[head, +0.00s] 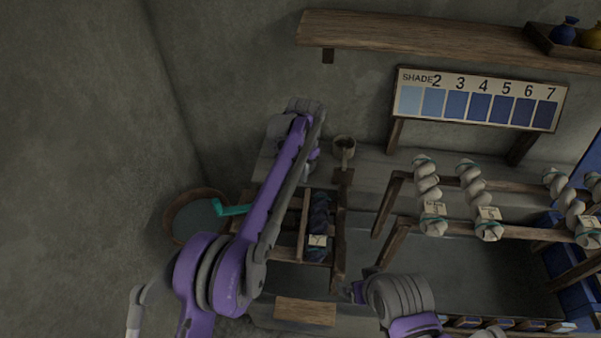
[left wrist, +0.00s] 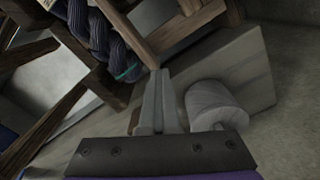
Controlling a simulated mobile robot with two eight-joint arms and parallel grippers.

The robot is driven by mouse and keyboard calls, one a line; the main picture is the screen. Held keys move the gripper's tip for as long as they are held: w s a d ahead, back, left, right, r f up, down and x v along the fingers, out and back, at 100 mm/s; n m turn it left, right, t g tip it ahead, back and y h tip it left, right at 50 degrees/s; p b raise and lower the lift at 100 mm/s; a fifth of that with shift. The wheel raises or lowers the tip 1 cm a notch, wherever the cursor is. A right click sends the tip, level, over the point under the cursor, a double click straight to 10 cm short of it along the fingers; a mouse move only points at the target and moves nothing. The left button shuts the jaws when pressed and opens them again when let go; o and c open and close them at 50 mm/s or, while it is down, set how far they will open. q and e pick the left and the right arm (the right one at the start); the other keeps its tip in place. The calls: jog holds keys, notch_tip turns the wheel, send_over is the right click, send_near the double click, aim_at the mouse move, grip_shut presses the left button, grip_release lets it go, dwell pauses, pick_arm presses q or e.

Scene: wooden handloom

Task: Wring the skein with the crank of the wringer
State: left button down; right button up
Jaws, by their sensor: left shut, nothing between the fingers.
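The wringer is a wooden frame (head: 340,240) on the left of the bench, also in the left wrist view (left wrist: 60,115). A dark blue twisted skein (head: 319,212) with a pale tag hangs in it; the left wrist view shows its strands (left wrist: 115,45) and a teal tie. A teal crank (head: 231,209) sticks out on the frame's left, partly hidden by my left arm. My left gripper (left wrist: 158,80) is shut and empty, beyond the frame toward the wall, apart from the crank. My right gripper (head: 354,291) is right of the wringer's lower end; its jaws are unclear.
A round tub (head: 178,219) stands left of the wringer. White skeins (head: 429,190) hang on wooden rails at right. A shade board (head: 478,98) stands behind, below a wall shelf (head: 420,36). Grey wall closes the left side.

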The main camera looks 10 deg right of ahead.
pick_arm(q)
jog(key=shift+s+d, duration=0.45)
jog(key=shift+s, duration=0.35)
jog(key=shift+s+d+b, duration=0.3)
jog(key=shift+s+b, duration=0.1)
jog(key=shift+s, duration=0.1)
jog(key=shift+s+d, duration=1.35)
jog(key=shift+d, duration=0.35)
